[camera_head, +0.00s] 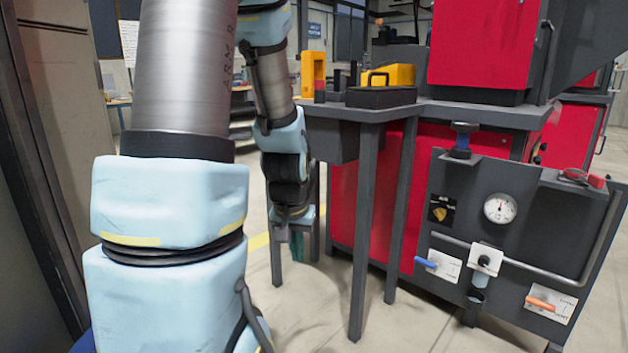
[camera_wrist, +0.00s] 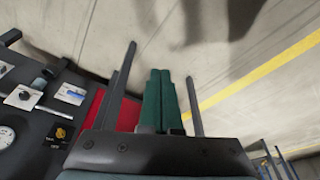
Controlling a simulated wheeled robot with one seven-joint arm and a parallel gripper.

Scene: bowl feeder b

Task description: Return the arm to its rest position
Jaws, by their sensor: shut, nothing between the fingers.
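My arm fills the left of the head view and bends down to my gripper (camera_head: 297,247), which hangs low over the floor, left of the grey table. In the wrist view my gripper (camera_wrist: 160,76) shows two green fingers pressed together with nothing between them. A grey bar stands on either side of them. The fingers point at bare concrete floor (camera_wrist: 150,30) and appear to touch nothing.
Close right of my gripper are the grey table's legs (camera_head: 364,230). A black tray (camera_head: 380,97) and yellow parts (camera_head: 397,74) sit on it. The red machine (camera_head: 487,45) and a panel with a gauge (camera_head: 500,208) and levers stand right. A wooden-faced panel (camera_head: 55,110) is left.

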